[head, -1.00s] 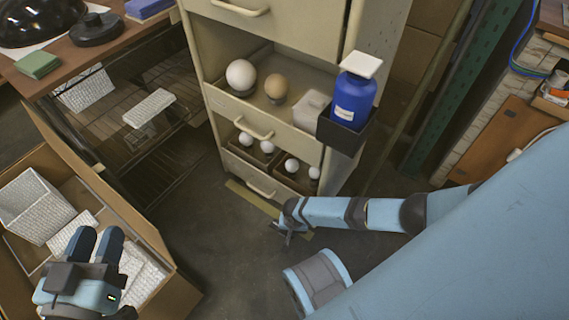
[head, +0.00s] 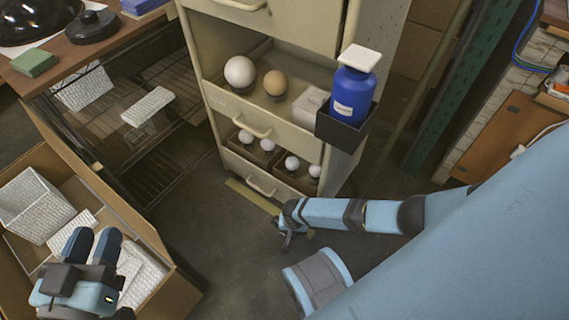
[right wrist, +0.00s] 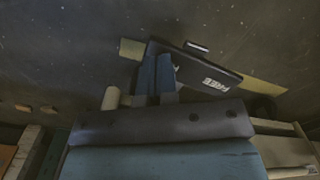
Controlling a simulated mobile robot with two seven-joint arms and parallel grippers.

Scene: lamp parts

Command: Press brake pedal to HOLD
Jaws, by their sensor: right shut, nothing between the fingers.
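The brake pedal (right wrist: 192,66) is a dark flat plate in the right wrist view. White letters reading FREE, seen upside down, are on it, and a small bright piece is at its far edge. My right gripper (right wrist: 157,56) is shut and empty, with its blue fingers over the pedal's left end. I cannot tell whether they touch it. In the head view my right gripper (head: 286,243) is low near the floor by the cabinet's base, and I cannot make out the pedal there. My left gripper (head: 93,238) is above the cardboard box, seemingly empty; its finger gap is unclear.
A beige cabinet (head: 262,123) holds bulbs and a blue bottle (head: 352,95) in a side holder. A cardboard box (head: 125,228) with white woven baskets is at the left. A wire rack (head: 165,80) stands behind it. Floor (head: 225,250) between box and right arm is clear.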

